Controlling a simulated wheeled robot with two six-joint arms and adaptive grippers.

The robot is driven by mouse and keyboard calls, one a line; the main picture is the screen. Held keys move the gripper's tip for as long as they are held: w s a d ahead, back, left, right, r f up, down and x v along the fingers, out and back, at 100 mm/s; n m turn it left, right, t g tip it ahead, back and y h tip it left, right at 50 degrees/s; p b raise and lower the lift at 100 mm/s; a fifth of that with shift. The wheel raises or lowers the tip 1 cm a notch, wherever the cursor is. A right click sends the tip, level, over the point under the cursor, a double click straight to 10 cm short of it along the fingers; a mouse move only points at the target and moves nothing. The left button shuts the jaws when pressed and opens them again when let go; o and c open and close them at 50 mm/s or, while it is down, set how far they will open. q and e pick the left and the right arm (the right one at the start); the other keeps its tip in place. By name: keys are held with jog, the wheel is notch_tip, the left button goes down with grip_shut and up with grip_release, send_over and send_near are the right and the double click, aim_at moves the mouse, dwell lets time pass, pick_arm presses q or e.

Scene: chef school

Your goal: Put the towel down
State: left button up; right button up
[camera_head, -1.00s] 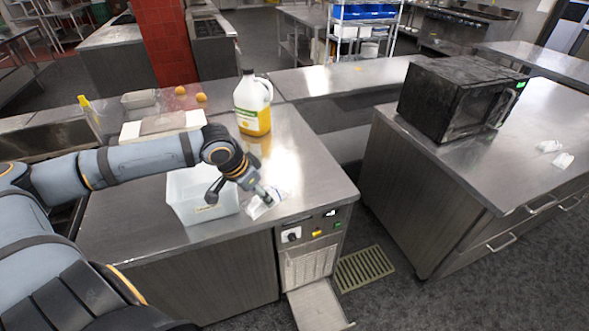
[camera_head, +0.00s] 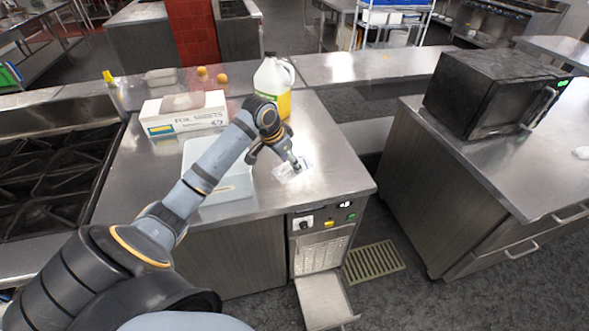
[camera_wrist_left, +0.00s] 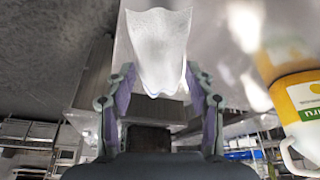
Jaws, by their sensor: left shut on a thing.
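A white, partly see-through towel (camera_head: 283,174) hangs from my left gripper (camera_head: 295,166) over the front right part of the steel counter (camera_head: 330,170). In the left wrist view the towel (camera_wrist_left: 158,40) lies between the two fingers of the left gripper (camera_wrist_left: 160,75), which are closed in on it. Its free part extends away from the fingers. I cannot tell whether its lower edge touches the counter. My right gripper is in neither view.
A white bin (camera_head: 232,190) is left of the towel, partly behind my arm. A foil sheets box (camera_head: 170,125) and yellow jug (camera_head: 285,105) stand behind. A stove (camera_head: 50,185) is left. A microwave (camera_head: 480,95) stands on the right counter. A machine flap (camera_head: 325,302) hangs open below.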

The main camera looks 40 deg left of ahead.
pick_arm(q)
jog(key=w+f, duration=0.1)
jog(key=f, duration=0.1)
jog(key=w+a+f, duration=0.1)
jog(key=w+f, duration=0.2)
jog(key=w, duration=0.1)
jog(key=shift+a+f+p, duration=0.3)
jog(key=shift+f+p, duration=0.05)
jog(key=shift+f, duration=0.05)
notch_tip(320, 180, down, 2)
jog(key=shift+f+p, duration=0.25)
jog(key=shift+p, duration=0.6)
jog(key=shift+w+f, duration=0.1)
jog(key=shift+f, duration=0.35)
jog(key=shift+f, duration=0.15)
jog(key=o, duration=1.2)
jog(key=b+v, duration=0.1)
jog(key=v, duration=1.1)
jog(key=shift+r+b, duration=0.25)
jog(key=shift+b, duration=0.15)
